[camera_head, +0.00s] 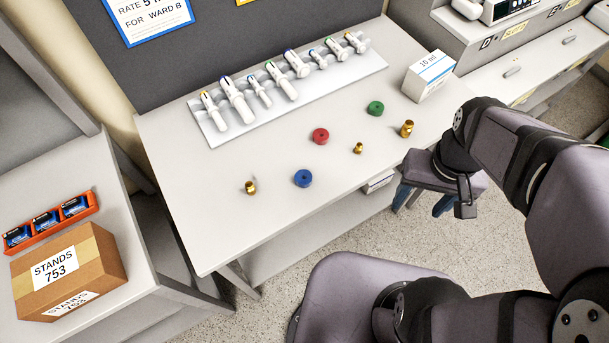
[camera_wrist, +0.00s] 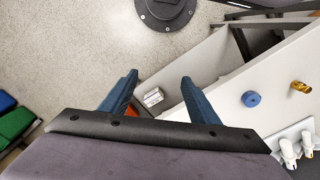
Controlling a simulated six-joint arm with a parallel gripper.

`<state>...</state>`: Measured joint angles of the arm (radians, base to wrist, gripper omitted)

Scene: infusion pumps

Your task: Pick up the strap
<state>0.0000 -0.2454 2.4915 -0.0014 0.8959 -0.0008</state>
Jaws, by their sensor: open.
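I cannot make out a strap in either view. My gripper (camera_head: 421,203) is at the right front of the white table, beyond its front edge, with blue fingers pointing down. In the wrist view my gripper (camera_wrist: 159,79) has its two fingers wide apart with nothing held between them. A small white box (camera_head: 380,183) sits low under the table edge beside my gripper. It also shows in the wrist view (camera_wrist: 153,97), seen between the fingers but lower down.
The table (camera_head: 210,240) holds a blue disc (camera_head: 303,178), a red disc (camera_head: 320,136), a green disc (camera_head: 375,108), brass fittings (camera_head: 407,128), a syringe rack (camera_head: 375,64) and a 10 ml box (camera_head: 429,76). A cardboard box (camera_head: 70,273) and orange tray (camera_head: 90,205) stand left.

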